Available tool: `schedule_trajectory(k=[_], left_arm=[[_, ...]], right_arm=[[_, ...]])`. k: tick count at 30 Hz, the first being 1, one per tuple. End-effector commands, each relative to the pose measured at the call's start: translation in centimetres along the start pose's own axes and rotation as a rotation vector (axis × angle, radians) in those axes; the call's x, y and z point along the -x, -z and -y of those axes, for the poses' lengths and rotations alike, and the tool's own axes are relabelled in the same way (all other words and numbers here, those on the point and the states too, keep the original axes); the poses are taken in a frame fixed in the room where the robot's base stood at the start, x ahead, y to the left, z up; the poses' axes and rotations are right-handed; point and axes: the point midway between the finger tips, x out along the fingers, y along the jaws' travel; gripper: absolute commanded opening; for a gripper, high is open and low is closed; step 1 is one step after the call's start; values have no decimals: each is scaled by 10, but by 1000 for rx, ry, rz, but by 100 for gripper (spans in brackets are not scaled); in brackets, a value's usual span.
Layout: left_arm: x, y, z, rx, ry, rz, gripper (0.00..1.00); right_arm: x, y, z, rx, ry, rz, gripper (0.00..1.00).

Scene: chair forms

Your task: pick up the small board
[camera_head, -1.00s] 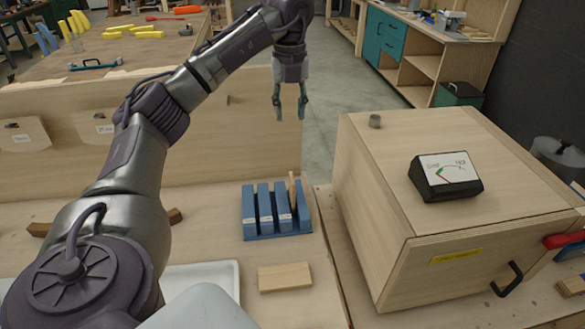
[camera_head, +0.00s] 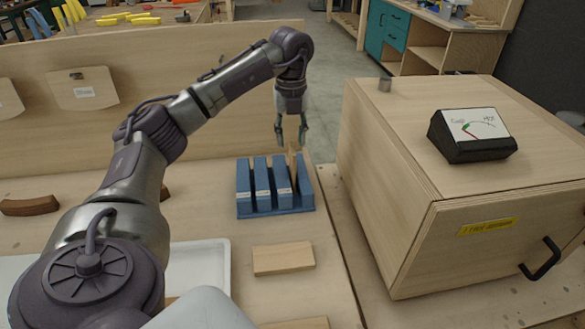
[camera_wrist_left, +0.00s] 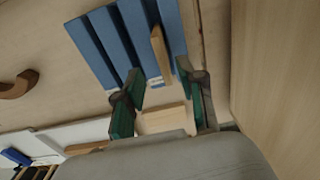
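A small light-wood board (camera_head: 284,258) lies flat on the bench in front of the blue slotted rack (camera_head: 276,211). Another thin wooden board (camera_head: 295,170) stands upright in the rack's right slot. In the left wrist view the standing board (camera_wrist_left: 160,52) and the flat board (camera_wrist_left: 165,117) both show. My left gripper (camera_head: 292,141) points down above the back right of the rack, with its fingers apart and nothing between them. In the left wrist view its green-padded fingertips (camera_wrist_left: 160,74) lie either side of the standing board's near end. My right gripper is not in view.
A large wooden box (camera_head: 400,190) with a black handle stands close on the right, a dial gauge (camera_head: 472,135) on top. A wooden back panel (camera_head: 190,100) rises behind the rack. A white tray (camera_head: 222,262) and a brown curved block (camera_head: 30,206) lie to the left.

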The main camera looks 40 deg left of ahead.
Motion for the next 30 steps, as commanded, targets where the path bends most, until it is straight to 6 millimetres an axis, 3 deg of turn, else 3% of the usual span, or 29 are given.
schedule_trajectory(k=[8, 16, 25, 30], left_arm=[[-22, -1, 0, 1, -2, -1, 40], [-60, -2, 3, 1, -1, 0, 40], [-66, -3, 4, 1, 1, 1, 40], [-66, -3, 4, 1, 1, 1, 13]], right_arm=[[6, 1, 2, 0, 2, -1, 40], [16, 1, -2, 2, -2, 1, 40], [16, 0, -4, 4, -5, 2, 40], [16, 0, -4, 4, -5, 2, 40]])
